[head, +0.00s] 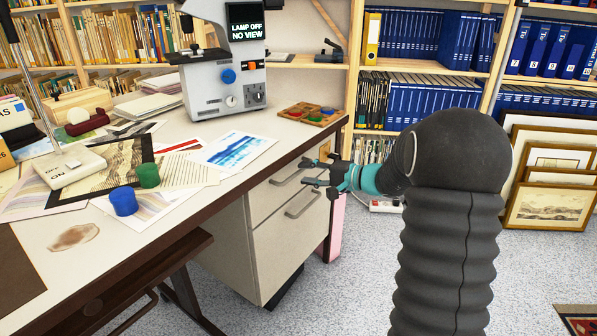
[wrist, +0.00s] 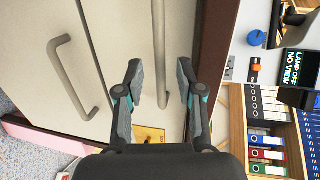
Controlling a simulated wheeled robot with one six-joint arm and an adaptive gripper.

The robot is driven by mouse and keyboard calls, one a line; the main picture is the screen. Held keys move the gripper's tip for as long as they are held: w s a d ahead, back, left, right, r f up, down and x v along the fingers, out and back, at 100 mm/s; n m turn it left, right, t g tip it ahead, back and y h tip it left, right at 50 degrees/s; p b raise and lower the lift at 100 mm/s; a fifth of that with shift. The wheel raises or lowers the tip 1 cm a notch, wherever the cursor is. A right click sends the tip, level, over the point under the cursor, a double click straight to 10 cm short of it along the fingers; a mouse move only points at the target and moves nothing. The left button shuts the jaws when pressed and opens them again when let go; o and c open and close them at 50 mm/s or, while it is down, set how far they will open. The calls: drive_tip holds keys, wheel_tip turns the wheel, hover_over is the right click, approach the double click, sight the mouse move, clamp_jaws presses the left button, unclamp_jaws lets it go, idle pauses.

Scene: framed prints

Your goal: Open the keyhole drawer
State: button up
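The pale desk cabinet has an upper drawer (head: 268,196) and a lower drawer (head: 277,241), both apparently shut. The upper bar handle (head: 288,177) is partly near my gripper (head: 306,172) in the head view. The lower bar handle (head: 303,205) is clear of it. In the wrist view my gripper (wrist: 160,80) is open, and the upper handle (wrist: 160,50) runs between its fingertips. I cannot tell whether they touch it. The lower handle (wrist: 72,77) is to the left. A small yellow plate (wrist: 148,134) shows behind the fingers. I cannot make out a keyhole.
The desk top (head: 180,205) overhangs the drawers and holds a grey instrument (head: 225,65), prints and blue and green jars (head: 124,201). Framed prints (head: 550,170) lean on shelves at right. A white power strip (head: 385,206) lies on the floor behind my arm.

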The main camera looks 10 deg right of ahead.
sight(300, 172)
drive_tip(key=shift+x, duration=1.65)
clamp_jaws()
